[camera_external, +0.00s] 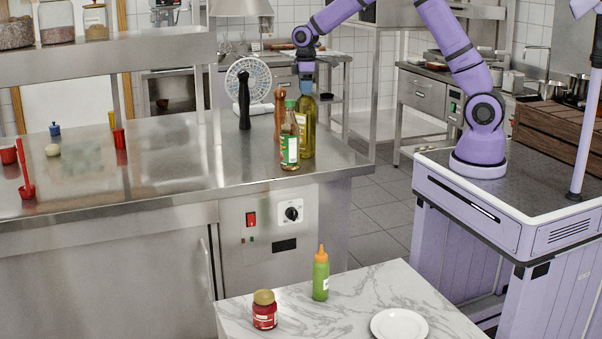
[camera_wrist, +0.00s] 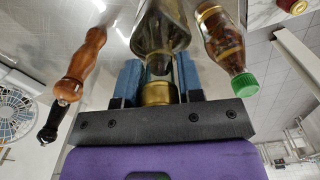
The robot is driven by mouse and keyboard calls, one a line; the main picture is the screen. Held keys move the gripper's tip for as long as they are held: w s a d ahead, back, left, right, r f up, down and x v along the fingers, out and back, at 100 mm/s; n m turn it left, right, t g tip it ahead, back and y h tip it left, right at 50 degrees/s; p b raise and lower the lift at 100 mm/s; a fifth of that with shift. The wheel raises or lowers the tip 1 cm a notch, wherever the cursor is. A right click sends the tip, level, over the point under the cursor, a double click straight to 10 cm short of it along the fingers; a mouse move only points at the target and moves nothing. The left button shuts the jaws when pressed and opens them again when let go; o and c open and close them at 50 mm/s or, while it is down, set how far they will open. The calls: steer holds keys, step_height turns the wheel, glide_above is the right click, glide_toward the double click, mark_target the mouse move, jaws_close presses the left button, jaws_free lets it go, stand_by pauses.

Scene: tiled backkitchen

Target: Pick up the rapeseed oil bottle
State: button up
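A tall glass bottle of yellowish oil (camera_external: 308,134) stands upright on the steel counter, just behind a shorter green-capped bottle (camera_external: 289,141) with a green and white label. I cannot read which label says rapeseed oil. My gripper (camera_external: 307,90) points down over the tall bottle's top. In the wrist view the tall bottle (camera_wrist: 163,28) has a gold cap, and its neck lies between the blue fingers of my gripper (camera_wrist: 159,78). The fingers are very near the neck; I cannot tell whether they touch it. The green-capped bottle (camera_wrist: 226,45) is just outside the right finger.
A wooden mill (camera_external: 279,114) and a black mill (camera_external: 244,103) stand left of the bottles, with a white fan (camera_external: 260,78) behind. A marble table (camera_external: 350,300) in front holds a green squeeze bottle (camera_external: 320,275), a red jar (camera_external: 265,312) and a plate (camera_external: 399,325).

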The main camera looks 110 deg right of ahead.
jaws_close()
steer(key=shift+r, duration=0.25)
